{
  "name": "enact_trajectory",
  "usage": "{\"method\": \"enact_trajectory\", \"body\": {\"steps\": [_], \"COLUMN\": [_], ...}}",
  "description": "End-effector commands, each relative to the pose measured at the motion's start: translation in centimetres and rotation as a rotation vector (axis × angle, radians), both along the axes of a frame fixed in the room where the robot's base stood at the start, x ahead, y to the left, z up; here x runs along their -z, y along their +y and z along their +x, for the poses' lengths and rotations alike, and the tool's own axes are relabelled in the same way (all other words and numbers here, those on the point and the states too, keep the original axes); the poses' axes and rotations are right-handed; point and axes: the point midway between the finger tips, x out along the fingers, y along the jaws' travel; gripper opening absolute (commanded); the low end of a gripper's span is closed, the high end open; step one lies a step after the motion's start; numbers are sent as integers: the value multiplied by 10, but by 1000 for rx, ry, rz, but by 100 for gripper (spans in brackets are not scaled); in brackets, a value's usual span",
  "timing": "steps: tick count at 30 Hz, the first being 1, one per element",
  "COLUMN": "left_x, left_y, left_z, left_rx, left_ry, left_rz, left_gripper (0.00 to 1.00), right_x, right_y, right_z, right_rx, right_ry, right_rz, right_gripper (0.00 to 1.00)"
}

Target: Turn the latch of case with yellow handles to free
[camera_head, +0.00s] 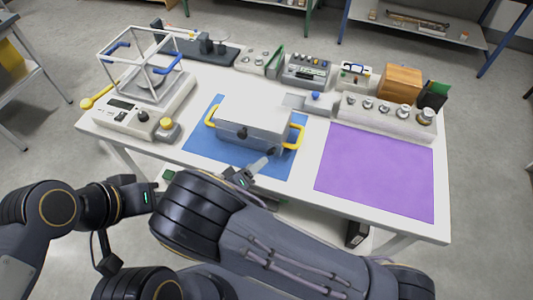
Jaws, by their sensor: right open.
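The grey case (255,114) with yellow handles (294,137) stands on a blue mat (205,146) in the middle of the table. A dark round latch knob (242,133) shows on its front face. A second dark piece sits at the front near the right handle, close to my gripper tips. My right gripper (262,162) is open just in front of the case's right half, with its fingers pointing at that dark piece; contact cannot be told. My left arm comes in at the lower left, and its fingertips are not clearly visible.
A purple mat (376,170) lies clear at the right. A weighing scale (140,116) with a white frame stands at the left, beside a yellow knob. A row of weights (385,108), a wooden box (400,84) and small devices (307,70) line the back.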

Motion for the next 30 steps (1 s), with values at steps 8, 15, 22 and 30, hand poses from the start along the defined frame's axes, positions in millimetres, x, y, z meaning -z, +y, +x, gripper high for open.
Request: {"method": "enact_trajectory", "body": {"steps": [8, 15, 22, 30], "left_x": [12, 15, 14, 14], "left_y": [0, 0, 0, 0], "left_z": [0, 0, 0, 0], "left_rx": [0, 0, 0, 0], "left_ry": [0, 0, 0, 0], "left_rz": [0, 0, 0, 0], "left_gripper": [36, 36, 36, 36], "right_x": [12, 15, 14, 14], "right_y": [-27, -37, -37, -37], "right_z": [35, 49, 50, 50], "right_rx": [1, -2, -2, -1], "right_ry": [1, 2, 2, 1], "right_rz": [0, 2, 2, 3], "right_gripper": [53, 53, 53, 19]}}
